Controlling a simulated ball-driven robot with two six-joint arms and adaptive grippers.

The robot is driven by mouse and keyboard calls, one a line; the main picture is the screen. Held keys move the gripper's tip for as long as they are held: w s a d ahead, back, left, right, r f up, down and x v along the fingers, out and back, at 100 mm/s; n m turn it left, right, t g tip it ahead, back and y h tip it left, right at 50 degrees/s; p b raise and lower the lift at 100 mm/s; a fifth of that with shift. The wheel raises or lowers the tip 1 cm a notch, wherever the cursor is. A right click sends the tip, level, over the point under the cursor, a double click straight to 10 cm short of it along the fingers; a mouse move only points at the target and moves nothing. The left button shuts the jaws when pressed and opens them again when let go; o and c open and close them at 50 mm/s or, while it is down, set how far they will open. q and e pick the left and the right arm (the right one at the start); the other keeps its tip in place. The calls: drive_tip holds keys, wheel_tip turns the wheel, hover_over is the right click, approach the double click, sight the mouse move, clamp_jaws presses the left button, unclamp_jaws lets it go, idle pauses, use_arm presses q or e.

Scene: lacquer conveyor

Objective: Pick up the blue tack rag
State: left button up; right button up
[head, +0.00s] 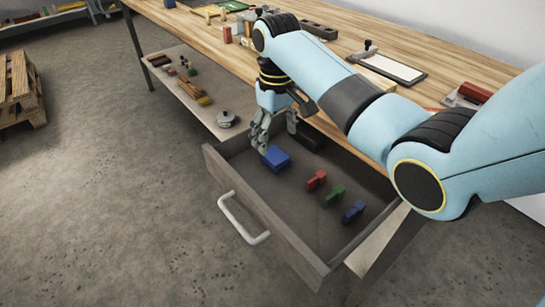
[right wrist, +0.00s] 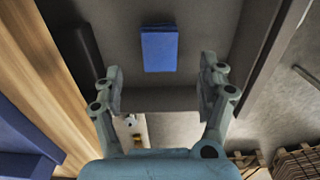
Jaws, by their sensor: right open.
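The blue tack rag (head: 276,158) looks like a folded blue block lying in the open drawer, toward its far left part. It also shows in the right wrist view (right wrist: 159,48) on the drawer floor, beyond the fingertips and centred between them. My right gripper (head: 262,142) is open and empty, at the rag's upper left in the head view. Its two fingers (right wrist: 160,88) stand wide apart in the right wrist view, with nothing between them. My left gripper is not in view.
The drawer (head: 290,249) has a white handle (head: 241,220). Small red (head: 316,180), green (head: 334,195) and blue (head: 354,212) pieces lie to the rag's right. A dark object (head: 305,134) lies by the drawer's back. The wooden bench (head: 340,130) overhangs the drawer; a lower shelf (head: 165,72) holds small items.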

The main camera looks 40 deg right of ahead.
sight(277, 156)
wheel_tip(277, 156, down, 2)
drive_tip(key=f, duration=0.3)
drive_tip(key=f+b, duration=0.1)
drive_tip(key=shift+s+f, duration=0.25)
drive_tip(key=shift+s, duration=0.1)
drive_tip(key=shift+w+f, duration=0.1)
drive_tip(key=shift+f, duration=0.3)
drive_tip(key=shift+r, duration=0.1)
drive_tip(key=shift+c, duration=1.2)
drive_tip(key=c, duration=0.8)
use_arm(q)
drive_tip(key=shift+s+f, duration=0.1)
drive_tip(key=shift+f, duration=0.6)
use_arm(e)
drive_tip(key=shift+r, duration=0.1)
